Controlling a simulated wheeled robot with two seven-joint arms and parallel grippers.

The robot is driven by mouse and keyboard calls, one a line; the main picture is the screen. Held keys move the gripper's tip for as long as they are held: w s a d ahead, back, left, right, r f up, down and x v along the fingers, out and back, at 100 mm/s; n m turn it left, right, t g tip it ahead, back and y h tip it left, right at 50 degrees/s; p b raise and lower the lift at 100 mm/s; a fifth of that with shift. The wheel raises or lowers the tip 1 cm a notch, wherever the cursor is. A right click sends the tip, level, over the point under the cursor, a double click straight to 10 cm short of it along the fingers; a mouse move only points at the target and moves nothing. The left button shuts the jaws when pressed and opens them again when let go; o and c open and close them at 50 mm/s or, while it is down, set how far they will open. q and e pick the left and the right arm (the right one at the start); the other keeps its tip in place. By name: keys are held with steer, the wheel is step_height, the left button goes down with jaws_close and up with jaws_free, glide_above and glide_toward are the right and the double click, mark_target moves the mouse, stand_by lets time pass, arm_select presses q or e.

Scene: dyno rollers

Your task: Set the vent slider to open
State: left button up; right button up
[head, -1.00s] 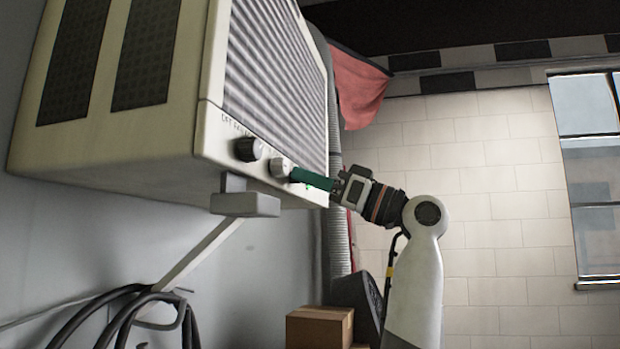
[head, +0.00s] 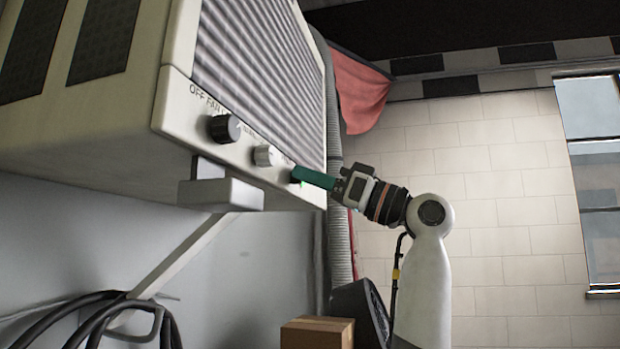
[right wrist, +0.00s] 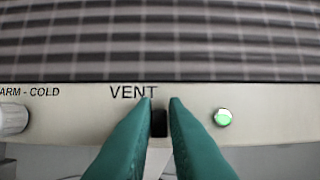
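The vent slider's black knob (right wrist: 159,123) shows in the right wrist view, below the printed word VENT on the unit's front strip. My right gripper (head: 300,176) reaches from the right to this strip in the head view. Its two green fingers (right wrist: 161,100) stand a little apart, one on each side of the knob. I cannot tell whether they touch it. The fingers hide the lower strip and most of any slot. In the head view the knob is hidden by the fingers. My left gripper is not in view.
The wall-mounted unit (head: 110,165) has a black dial (head: 224,128) and a pale dial (head: 266,156) left of my fingers. A green light (right wrist: 223,117) is right of the knob. Below are a bracket (head: 215,195), hoses and a cardboard box (head: 318,333).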

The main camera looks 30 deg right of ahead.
steer(key=o, duration=0.4)
steer(key=shift+w+d+f, duration=0.1)
steer(key=shift+w+d, duration=0.1)
steer(key=shift+d, duration=0.15)
arm_select(q)
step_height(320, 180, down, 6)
steer(key=b, duration=0.6)
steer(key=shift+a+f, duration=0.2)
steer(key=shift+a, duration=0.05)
arm_select(e)
steer(key=v, duration=1.2)
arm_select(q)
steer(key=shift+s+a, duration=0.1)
arm_select(e)
steer(key=shift+s, duration=0.1)
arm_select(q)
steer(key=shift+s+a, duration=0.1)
